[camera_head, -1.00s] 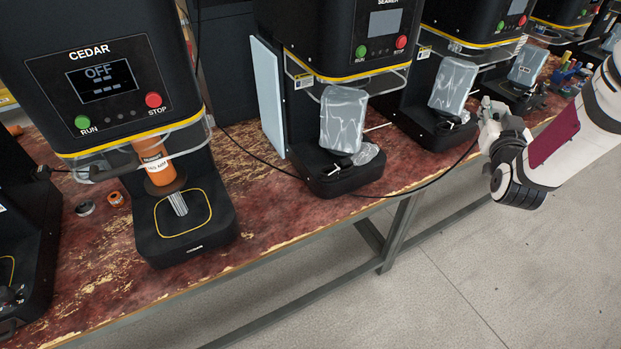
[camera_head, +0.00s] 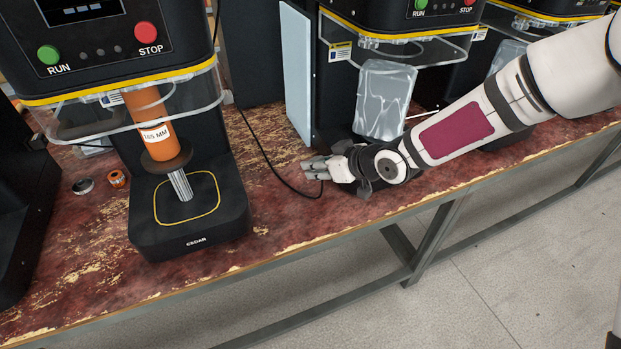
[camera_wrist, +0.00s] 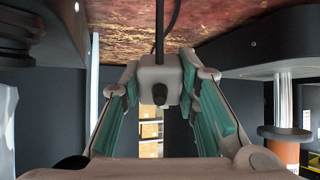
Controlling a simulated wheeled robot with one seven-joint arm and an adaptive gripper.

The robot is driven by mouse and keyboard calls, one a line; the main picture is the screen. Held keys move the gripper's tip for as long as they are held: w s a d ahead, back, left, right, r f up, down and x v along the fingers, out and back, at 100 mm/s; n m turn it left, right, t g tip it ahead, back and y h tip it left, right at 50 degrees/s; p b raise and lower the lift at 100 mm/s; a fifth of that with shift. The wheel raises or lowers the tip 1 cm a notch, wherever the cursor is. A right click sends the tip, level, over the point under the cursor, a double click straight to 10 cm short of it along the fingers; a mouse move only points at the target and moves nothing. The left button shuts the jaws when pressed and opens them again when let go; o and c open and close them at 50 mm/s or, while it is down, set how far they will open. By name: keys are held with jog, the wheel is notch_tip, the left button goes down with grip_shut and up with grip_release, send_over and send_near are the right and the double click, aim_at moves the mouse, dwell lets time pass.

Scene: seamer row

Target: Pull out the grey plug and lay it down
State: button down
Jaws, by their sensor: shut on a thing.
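My gripper (camera_head: 316,169) is above the worn red bench top, between the CEDAR machine and the machine to its right. In the wrist view it is shut on the light grey plug (camera_wrist: 159,84), held between the green finger pads. The black cable (camera_wrist: 159,30) runs from the plug. In the head view this cable (camera_head: 262,152) hangs in a loop from the gripper up to the dark panel behind the CEDAR machine. The plug is too small to make out clearly in the head view. Whether it touches the bench cannot be told.
The CEDAR machine (camera_head: 190,238) holds an orange cylinder (camera_head: 150,122). A black and silver ring (camera_head: 83,186) and a small orange piece (camera_head: 117,178) lie left of it. A clear-wrapped pack (camera_head: 382,100) stands behind my arm. Bench (camera_head: 268,215) is bare left of my gripper.

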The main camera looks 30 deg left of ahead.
aim_at(307, 201)
jog(key=shift+n+g, duration=0.6)
jog(key=shift+g, duration=0.2)
jog(key=f+b, duration=0.2)
jog(key=s+a+f+b, duration=0.1)
jog(key=f+b, duration=0.1)
jog(key=f, duration=0.1)
jog(key=s+a+f+b, duration=0.1)
jog(key=f+b, duration=0.2)
jog(key=shift+a+f, duration=0.1)
jog(key=shift+f, duration=0.15)
jog(key=c, duration=1.2)
grip_release()
jog(key=shift+o, duration=0.2)
jog(key=v, duration=1.2)
jog(key=shift+r, duration=0.2)
jog(key=shift+a, duration=0.1)
